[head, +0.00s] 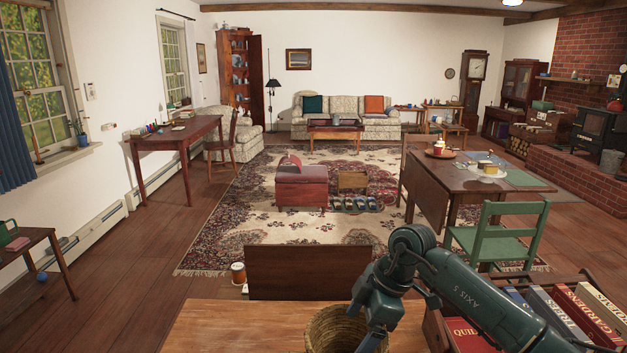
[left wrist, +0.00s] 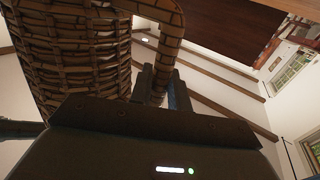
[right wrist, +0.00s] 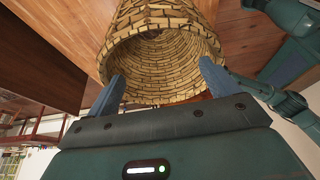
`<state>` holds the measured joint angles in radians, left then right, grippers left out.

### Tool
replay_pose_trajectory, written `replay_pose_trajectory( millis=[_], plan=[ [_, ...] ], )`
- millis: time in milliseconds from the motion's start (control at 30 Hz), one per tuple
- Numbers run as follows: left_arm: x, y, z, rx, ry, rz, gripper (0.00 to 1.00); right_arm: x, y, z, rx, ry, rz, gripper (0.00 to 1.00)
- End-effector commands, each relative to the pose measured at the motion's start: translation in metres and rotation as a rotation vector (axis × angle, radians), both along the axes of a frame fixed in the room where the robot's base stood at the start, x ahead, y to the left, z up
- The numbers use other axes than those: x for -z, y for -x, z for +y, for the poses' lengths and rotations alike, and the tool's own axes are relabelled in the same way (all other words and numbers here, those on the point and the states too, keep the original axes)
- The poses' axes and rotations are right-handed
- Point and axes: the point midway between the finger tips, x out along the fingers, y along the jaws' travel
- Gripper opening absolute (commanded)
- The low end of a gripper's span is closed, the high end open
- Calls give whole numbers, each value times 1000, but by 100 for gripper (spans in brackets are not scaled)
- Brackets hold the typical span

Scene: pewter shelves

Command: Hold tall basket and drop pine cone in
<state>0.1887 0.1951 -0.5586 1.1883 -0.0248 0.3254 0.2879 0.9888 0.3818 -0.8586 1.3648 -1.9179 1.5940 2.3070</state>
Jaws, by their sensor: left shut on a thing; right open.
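The tall basket (head: 330,328) is woven and tan, at the bottom middle of the head view, partly hidden by my right arm and cut off by the frame. In the left wrist view its woven side (left wrist: 70,55) fills the upper left. My left gripper (left wrist: 163,88) is shut on its curved handle (left wrist: 170,40). In the right wrist view the basket (right wrist: 165,50) shows its round open mouth. My right gripper (right wrist: 161,85) is open and empty, at the rim, with its fingers apart. The visible inner wall is bare; the bottom is unclear. I see no pine cone.
The basket is at a wooden tabletop (head: 225,325). A crate of books (head: 560,315) stands on the right. A small jar (head: 238,273) stands beyond the tabletop's far edge, left of a dark wooden panel (head: 305,272). The tabletop's left part is clear.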

Motion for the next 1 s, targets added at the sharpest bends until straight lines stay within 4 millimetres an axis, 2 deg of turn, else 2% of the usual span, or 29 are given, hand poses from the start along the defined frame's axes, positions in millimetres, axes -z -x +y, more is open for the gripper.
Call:
replay_pose_trajectory(
  millis=[300, 500, 700, 1000],
  plan=[
    [3, 1, 1, -1, -8, 5, 0, -60, -1, -25, 2, 1, -6, 87],
    [3, 1, 1, -1, -8, 5, 0, -91, 0, -38, 1, 0, -3, 87],
    [3, 1, 1, 0, -8, 5, 0, -104, 0, -43, 0, 0, -1, 87],
    [3, 1, 1, -1, -8, 5, 0, -105, 0, -43, 0, 0, 0, 87]
  ],
)
